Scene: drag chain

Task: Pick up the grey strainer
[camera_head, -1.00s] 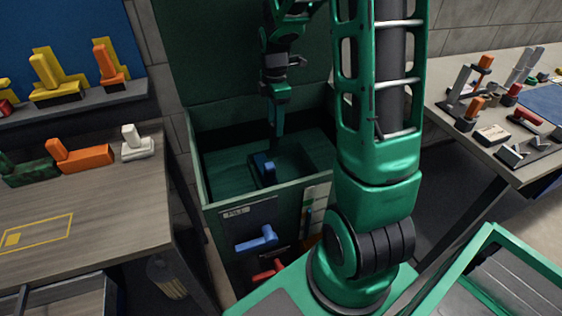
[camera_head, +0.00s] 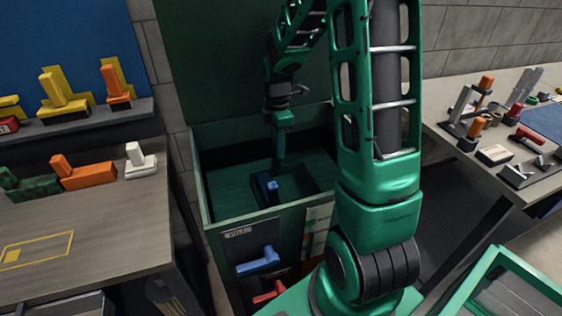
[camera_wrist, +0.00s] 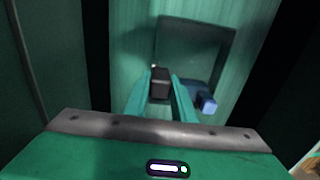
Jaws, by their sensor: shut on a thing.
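My gripper (camera_head: 279,162) reaches down into an open green bin (camera_head: 207,197). In the wrist view, its two green fingers (camera_wrist: 160,88) are shut on a small dark grey block, which I take to be the grey strainer (camera_wrist: 160,82). Most of its shape is hidden by the fingers and blur. In the head view I cannot make it out. A blue piece (camera_head: 265,188) lies in the bin just below and left of the fingertips; it also shows in the wrist view (camera_wrist: 206,102), right of the fingers and apart from them.
A dark square outline (camera_wrist: 195,22) marks the bin floor. Bin walls stand close around my gripper. A blue handle (camera_head: 257,262) juts from the bin's front. A left bench (camera_head: 110,215) holds orange, white and green pieces. A right bench (camera_head: 440,115) holds several tools.

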